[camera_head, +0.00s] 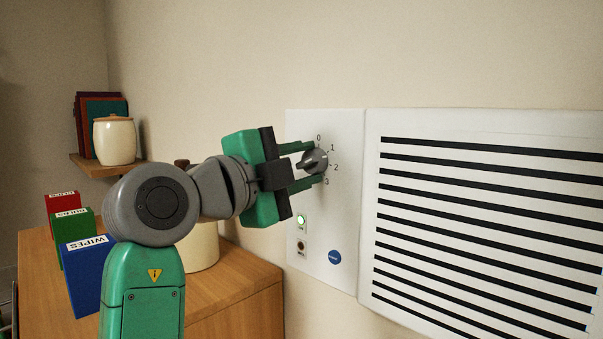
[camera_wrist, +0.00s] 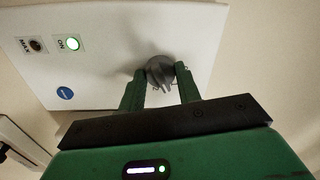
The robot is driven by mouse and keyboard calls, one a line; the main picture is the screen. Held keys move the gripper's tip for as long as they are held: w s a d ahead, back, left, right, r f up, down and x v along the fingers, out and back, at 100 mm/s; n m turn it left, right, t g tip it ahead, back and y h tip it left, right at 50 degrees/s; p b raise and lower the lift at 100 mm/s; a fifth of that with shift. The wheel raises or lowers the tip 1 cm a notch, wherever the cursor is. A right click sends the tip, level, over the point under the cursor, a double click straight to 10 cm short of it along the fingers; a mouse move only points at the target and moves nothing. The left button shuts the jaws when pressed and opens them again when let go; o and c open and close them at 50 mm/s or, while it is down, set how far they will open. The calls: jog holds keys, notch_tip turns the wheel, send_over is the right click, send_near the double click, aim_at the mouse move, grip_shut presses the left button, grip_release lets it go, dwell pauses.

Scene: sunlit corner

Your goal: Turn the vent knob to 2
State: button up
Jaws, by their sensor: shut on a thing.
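The vent knob (camera_head: 317,160) is a round dark grey dial with a raised ridge, on a white panel (camera_head: 325,215). The numbers 0, 1, 2 and 3 run down its right side. My gripper (camera_head: 309,163) reaches it from the left, with one green finger above and one below, shut on the knob. In the wrist view the knob (camera_wrist: 161,69) sits between the fingertips (camera_wrist: 159,73). The ridge slants slightly up to the right in the head view; its exact setting cannot be told. The fingers partly hide the knob's edges.
The panel has a lit green ON lamp (camera_head: 301,220), a dark MAX lamp (camera_wrist: 37,45) and a blue round sticker (camera_head: 335,257). A slatted vent (camera_head: 480,215) is to the right. A wooden cabinet (camera_head: 240,300) with boxes (camera_head: 88,270) stands left, below a shelf (camera_head: 95,166) with a jar (camera_head: 114,142).

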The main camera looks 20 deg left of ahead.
jog(key=m+h+b, duration=0.1)
jog(key=m, duration=0.6)
jog(key=shift+r, duration=0.1)
jog(key=shift+m, duration=0.3)
dwell(0.3)
jog(key=o, duration=1)
jog(key=b+v, duration=0.2)
jog(key=v, duration=0.6)
